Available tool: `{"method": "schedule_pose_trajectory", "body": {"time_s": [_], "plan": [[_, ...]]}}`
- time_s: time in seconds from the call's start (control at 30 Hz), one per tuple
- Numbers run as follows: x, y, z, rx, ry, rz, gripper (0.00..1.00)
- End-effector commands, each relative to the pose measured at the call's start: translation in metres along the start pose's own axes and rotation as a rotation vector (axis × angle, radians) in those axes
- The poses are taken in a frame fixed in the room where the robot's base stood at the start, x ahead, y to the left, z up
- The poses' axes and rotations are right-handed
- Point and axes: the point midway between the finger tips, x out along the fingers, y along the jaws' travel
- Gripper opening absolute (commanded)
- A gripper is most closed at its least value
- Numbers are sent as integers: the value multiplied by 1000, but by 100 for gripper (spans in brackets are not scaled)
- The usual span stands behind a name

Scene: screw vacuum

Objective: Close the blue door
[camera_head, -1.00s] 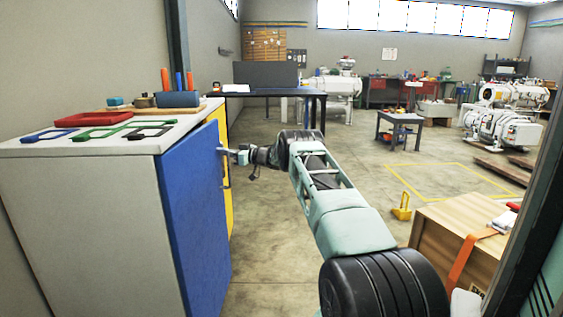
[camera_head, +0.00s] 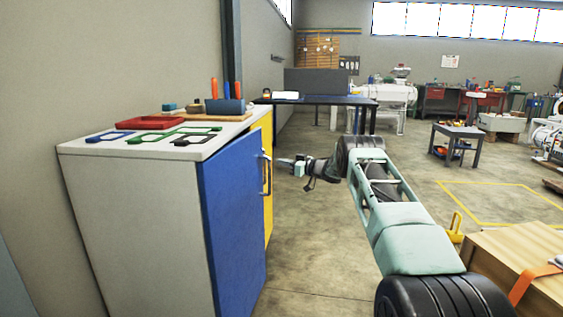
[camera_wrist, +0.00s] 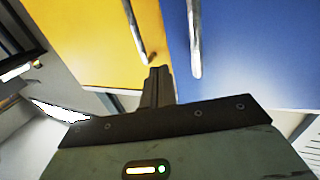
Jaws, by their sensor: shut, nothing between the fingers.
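The blue door (camera_head: 232,225) is the near front door of the grey cabinet. It stands slightly ajar, its far edge out past the yellow door (camera_head: 267,150). Its metal handle (camera_head: 265,175) is near that free edge. In the wrist view the blue door (camera_wrist: 255,50) is at right with its handle (camera_wrist: 195,40), and the yellow door (camera_wrist: 85,40) is at left with its own handle (camera_wrist: 136,32). My gripper (camera_head: 281,161) is shut and empty, just right of the blue door's handle and apparently clear of it. Its fingers (camera_wrist: 158,82) point between the two handles.
The cabinet top (camera_head: 150,150) holds a red tray (camera_head: 140,122), flat tool outlines and a blue holder with screwdrivers (camera_head: 225,106). A dark table (camera_head: 320,100) stands behind. A wooden crate (camera_head: 515,262) is at lower right. Open floor (camera_head: 310,235) lies right of the cabinet.

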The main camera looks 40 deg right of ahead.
Motion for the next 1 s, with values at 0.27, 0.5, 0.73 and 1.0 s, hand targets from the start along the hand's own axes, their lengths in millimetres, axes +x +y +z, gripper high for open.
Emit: {"method": "schedule_pose_trajectory", "body": {"time_s": [0.27,0.5,0.73,1.0], "plan": [[-42,13,-2,-1,-1,3,0],[-70,21,-1,-1,-1,2,0],[-96,25,13,242,40,79,0],[-130,-13,42,1098,193,229,0]]}}
